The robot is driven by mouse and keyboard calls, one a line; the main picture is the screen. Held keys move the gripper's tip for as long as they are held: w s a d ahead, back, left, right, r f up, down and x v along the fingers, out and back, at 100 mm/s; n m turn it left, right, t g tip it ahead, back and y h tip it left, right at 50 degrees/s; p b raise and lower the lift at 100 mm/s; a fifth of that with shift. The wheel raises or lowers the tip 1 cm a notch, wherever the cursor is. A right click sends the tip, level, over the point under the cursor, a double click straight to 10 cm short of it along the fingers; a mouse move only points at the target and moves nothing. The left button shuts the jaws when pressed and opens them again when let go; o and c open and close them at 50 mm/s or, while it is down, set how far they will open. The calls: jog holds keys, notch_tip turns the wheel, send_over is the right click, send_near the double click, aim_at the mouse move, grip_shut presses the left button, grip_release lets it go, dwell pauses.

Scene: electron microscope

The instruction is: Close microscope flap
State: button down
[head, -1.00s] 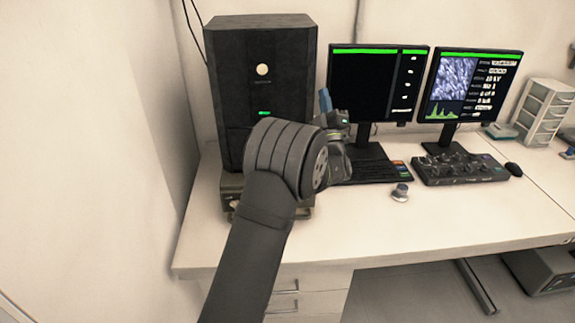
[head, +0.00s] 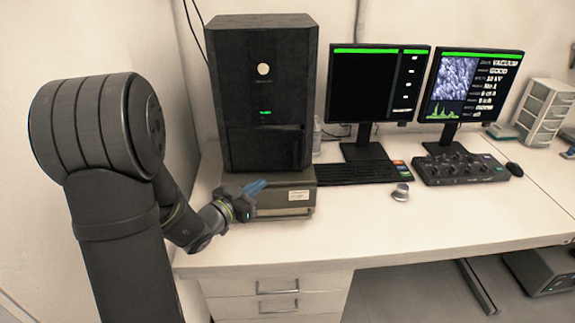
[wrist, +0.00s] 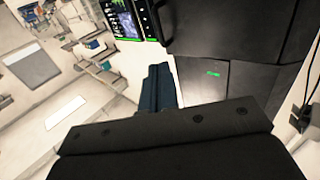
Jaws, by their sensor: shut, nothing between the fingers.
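The microscope (head: 262,95) is a tall black cabinet with a pale round badge and a small green light. Its lower front panel (head: 266,148), which looks like the flap, appears flush with the body, with no clear gap in the head view. The black front also fills the upper right of the wrist view (wrist: 265,90). My gripper (head: 256,186) has blue fingers, shut together and empty. They are low in front of the cabinet, by the beige base unit, and point right. In the wrist view the fingers (wrist: 158,90) stand beside the black front. Contact cannot be told.
The beige base unit (head: 288,200) carries the cabinet. To the right are a keyboard (head: 355,173), a small knob (head: 400,193), two monitors (head: 375,90) (head: 468,90) and a control panel (head: 460,168). The desk front (head: 430,225) is clear. The wall is close on the left.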

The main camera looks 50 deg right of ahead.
send_near(299, 153)
jog(key=d, duration=0.1)
jog(key=s+d, duration=0.1)
jog(key=d, duration=0.1)
jog(key=shift+d, duration=0.1)
dwell(0.3)
jog(key=d, duration=0.1)
jog(key=w+d, duration=0.1)
jog(key=d, duration=0.1)
jog(key=shift+w, duration=0.1)
jog(key=shift+d, duration=0.1)
jog(key=shift+r, duration=0.1)
dwell(0.3)
